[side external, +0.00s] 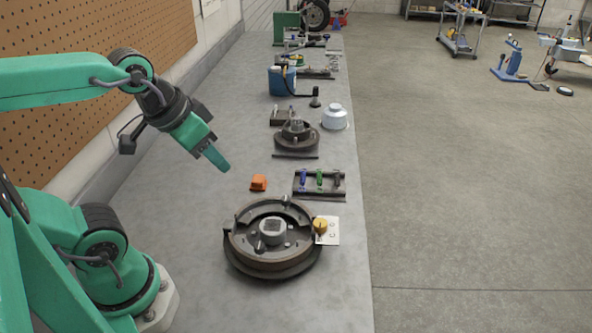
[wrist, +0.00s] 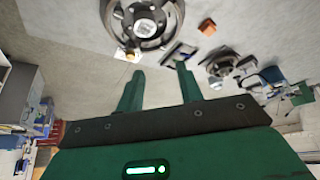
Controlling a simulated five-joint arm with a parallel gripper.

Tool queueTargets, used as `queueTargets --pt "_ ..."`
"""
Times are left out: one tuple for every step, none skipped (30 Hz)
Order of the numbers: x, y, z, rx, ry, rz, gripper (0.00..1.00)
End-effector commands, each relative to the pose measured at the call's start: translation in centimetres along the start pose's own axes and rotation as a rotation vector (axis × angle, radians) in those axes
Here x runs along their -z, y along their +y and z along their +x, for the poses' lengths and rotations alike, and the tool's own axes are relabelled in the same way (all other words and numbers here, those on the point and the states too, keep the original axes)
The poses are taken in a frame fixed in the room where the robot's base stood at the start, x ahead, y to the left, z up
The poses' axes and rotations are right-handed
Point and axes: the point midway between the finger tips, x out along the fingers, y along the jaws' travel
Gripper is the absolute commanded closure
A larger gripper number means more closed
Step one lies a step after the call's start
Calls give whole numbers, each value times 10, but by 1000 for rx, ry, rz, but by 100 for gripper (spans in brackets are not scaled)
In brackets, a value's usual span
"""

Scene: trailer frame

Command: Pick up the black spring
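A small dark rack (side external: 333,196) on the bench holds a blue spring (side external: 302,179), a green spring (side external: 319,178) and a dark one, which looks like the black spring (side external: 337,179), at its right end. In the wrist view the rack (wrist: 178,53) is small and blurred beyond my fingertips, and I cannot make out the black spring there. My gripper (side external: 218,161) hangs above the bench, to the left of the rack and apart from it. In the wrist view the two green fingers of my gripper (wrist: 158,68) are spread with nothing between them.
A large brake drum assembly (side external: 272,232) sits in front of the rack, with a yellow-knobbed plate (side external: 328,229) at its right. An orange block (side external: 258,183) lies left of the rack. A smaller hub (side external: 296,134) and a pale canister (side external: 334,116) stand behind.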

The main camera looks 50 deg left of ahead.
Motion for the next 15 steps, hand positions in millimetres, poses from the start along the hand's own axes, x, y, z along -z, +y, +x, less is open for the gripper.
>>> queueTargets --pt "0 0 0 0 0 0 64" --pt "0 0 0 0 0 0 64" --pt "0 0 0 0 0 0 64" --pt "0 0 0 0 0 0 61" --pt "0 0 0 0 0 0 61" --pt "0 0 0 0 0 0 61" --pt "0 0 0 0 0 0 61" --pt "0 0 0 0 0 0 61" --pt "0 0 0 0 0 0 61" --pt "0 0 0 0 0 0 61" --pt "0 0 0 0 0 0 61" --pt "0 0 0 0 -1 2 61" --pt "1 0 0 0 -1 5 61" --pt "2 0 0 0 -2 10 61" --pt "3 0 0 0 -4 18 61"
